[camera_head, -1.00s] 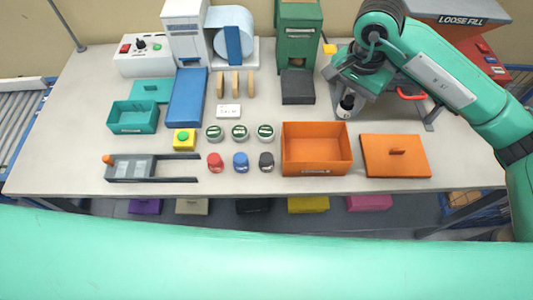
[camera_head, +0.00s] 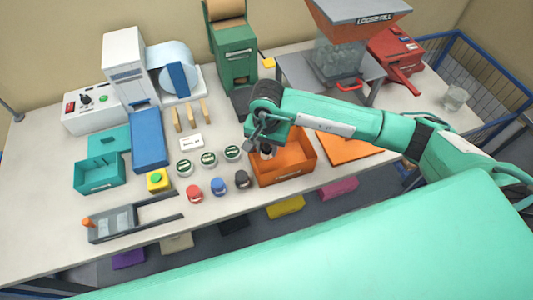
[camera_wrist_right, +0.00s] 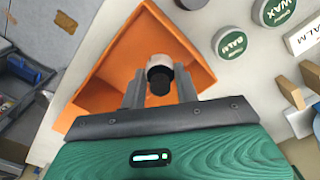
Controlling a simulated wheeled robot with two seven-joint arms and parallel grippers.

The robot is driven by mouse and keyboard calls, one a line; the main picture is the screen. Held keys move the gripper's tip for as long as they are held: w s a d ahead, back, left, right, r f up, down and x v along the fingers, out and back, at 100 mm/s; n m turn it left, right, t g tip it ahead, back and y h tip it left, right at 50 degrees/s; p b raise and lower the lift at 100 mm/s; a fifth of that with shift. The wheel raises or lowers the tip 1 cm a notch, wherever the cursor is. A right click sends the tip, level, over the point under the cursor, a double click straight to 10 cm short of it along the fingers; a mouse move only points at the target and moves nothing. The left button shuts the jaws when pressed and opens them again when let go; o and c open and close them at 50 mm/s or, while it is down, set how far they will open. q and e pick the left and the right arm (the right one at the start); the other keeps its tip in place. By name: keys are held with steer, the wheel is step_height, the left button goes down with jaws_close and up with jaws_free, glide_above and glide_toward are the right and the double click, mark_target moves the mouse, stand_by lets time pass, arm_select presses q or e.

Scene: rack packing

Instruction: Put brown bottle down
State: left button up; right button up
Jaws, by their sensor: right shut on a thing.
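My right gripper (camera_head: 262,148) is over the open orange box (camera_head: 298,162). It is shut on the brown bottle (camera_head: 266,152), of which only a dark cap and a pale part show in the head view. In the right wrist view the bottle (camera_wrist_right: 159,74) is seen end-on between the two fingers of the gripper (camera_wrist_right: 160,88), with the orange box (camera_wrist_right: 107,72) behind it. I cannot tell whether the bottle touches the box floor. My left gripper is not in view.
An orange lid (camera_head: 347,148) lies right of the box. Green-lidded tins (camera_head: 208,159) and red, blue and black caps (camera_head: 218,187) stand to its left. A green dispenser (camera_head: 233,52) and the loose fill hopper (camera_head: 345,50) stand behind.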

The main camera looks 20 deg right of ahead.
steer(key=shift+f, duration=0.9)
step_height(320, 180, down, 4)
steer(key=shift+f+p, duration=0.1)
steer(key=shift+p, duration=0.8)
steer(key=shift+f, duration=0.15)
steer(key=shift+f+b, duration=0.2)
steer(key=shift+b, duration=0.1)
steer(key=o, duration=0.8)
steer(key=shift+r, duration=0.2)
